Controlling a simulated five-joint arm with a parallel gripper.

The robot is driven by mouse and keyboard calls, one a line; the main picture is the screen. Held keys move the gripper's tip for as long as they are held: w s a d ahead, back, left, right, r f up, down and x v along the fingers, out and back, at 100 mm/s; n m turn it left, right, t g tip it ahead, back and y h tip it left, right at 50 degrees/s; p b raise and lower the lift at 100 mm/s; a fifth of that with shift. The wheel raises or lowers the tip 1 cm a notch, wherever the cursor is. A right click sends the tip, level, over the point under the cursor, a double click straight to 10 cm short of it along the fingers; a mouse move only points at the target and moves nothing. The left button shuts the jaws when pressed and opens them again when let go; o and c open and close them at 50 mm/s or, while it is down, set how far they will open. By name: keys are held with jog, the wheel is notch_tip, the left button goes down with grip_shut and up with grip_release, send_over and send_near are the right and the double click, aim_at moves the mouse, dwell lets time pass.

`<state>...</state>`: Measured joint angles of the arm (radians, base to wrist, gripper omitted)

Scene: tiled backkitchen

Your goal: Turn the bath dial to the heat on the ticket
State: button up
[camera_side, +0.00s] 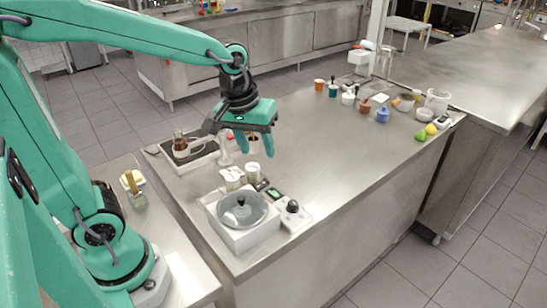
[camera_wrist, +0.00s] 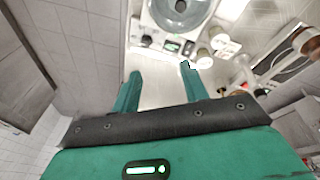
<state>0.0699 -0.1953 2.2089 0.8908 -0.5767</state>
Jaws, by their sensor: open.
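The bath is a white square box (camera_side: 238,236) with a round grey lid and dark knob, near the counter's front corner. It also shows at the top of the wrist view (camera_wrist: 182,12). The dial, a dark round knob (camera_side: 292,206), stands on a white plate to the right of the bath. A small green-lit display (camera_side: 273,193) sits between them; the wrist view shows it too (camera_wrist: 172,46). Its reading is too small to make out. I cannot pick out the ticket for certain. My gripper (camera_side: 259,152) is open and empty, pointing down above the counter, behind the bath and apart from the dial.
Two pale-lidded jars (camera_side: 253,172) stand just behind the bath. A tray with a brown flask (camera_side: 181,146) lies at the back left. Several pots, bowls and fruit line the far right, including a blue pot (camera_side: 383,115). The counter's middle is clear.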

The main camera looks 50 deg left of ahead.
aim_at(293, 202)
jog(key=shift+w+d+f+n+g, duration=0.5)
jog(key=shift+w+f+n, duration=0.4)
jog(key=shift+w+f, duration=0.7)
jog(key=shift+w+d+f+n+g, duration=0.55)
jog(key=shift+w+f+n, duration=0.5)
jog(key=shift+f, duration=0.9)
jog(key=shift+w+d+f+n+g, duration=0.35)
jog(key=shift+w+d+f+n, duration=0.35)
jog(key=shift+w+f, duration=0.95)
jog(key=shift+s+a+f, duration=0.1)
jog(key=shift+f, duration=0.05)
jog(key=shift+f, duration=3.85)
grip_shut()
